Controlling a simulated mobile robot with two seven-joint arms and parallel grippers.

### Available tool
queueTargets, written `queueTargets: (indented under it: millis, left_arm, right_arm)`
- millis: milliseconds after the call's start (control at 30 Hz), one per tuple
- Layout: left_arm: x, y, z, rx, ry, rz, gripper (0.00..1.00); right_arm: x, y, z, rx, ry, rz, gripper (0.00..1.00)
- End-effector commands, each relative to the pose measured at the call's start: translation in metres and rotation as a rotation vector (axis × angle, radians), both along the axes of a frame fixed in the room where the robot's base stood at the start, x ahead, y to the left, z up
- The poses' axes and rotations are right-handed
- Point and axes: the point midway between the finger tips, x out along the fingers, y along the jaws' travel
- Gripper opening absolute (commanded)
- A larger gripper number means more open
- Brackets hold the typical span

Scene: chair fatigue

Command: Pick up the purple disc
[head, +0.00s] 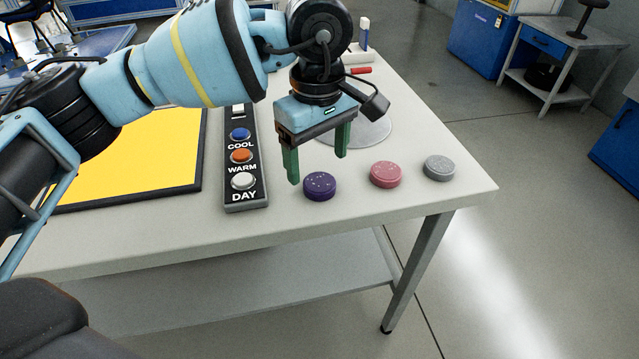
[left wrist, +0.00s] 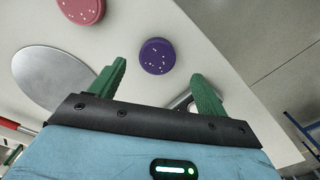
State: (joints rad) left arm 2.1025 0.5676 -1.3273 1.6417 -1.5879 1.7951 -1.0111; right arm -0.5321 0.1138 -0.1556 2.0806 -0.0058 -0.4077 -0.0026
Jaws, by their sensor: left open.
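The purple disc (head: 320,186) lies on the light table near its front edge, between the button panel and a pink disc. It has small pale dots on top. My left gripper (head: 318,166) is open and empty above the table, with its green fingers pointing down just behind and over the purple disc. In the left wrist view the purple disc (left wrist: 156,56) shows beyond the fingertips, roughly between the two fingers (left wrist: 160,82), and not touched by them. My right gripper is not in view.
A pink disc (head: 386,174) and a grey disc (head: 439,168) lie to the right. A button panel (head: 245,196) and a yellow board with a dark frame (head: 130,155) are to the left. A flat grey round plate (head: 372,133) lies behind the gripper. The table's front edge is close.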

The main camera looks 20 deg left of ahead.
Motion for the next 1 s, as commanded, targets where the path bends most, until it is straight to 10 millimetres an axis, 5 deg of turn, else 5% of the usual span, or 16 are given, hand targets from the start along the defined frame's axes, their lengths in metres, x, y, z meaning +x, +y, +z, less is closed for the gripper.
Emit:
queueTargets:
  millis: [300,633,1000]
  left_arm:
    - [0.004,-0.001,-0.042,0.001,0.003,0.001,0.76]
    - [0.004,-0.001,-0.048,0.0,0.001,0.0,0.76]
    - [0.004,-0.001,-0.048,0.0,0.001,0.0,0.28]
  right_arm:
    - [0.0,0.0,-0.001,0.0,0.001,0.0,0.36]
    - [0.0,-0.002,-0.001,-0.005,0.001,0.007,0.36]
    - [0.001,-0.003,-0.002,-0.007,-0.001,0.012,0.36]
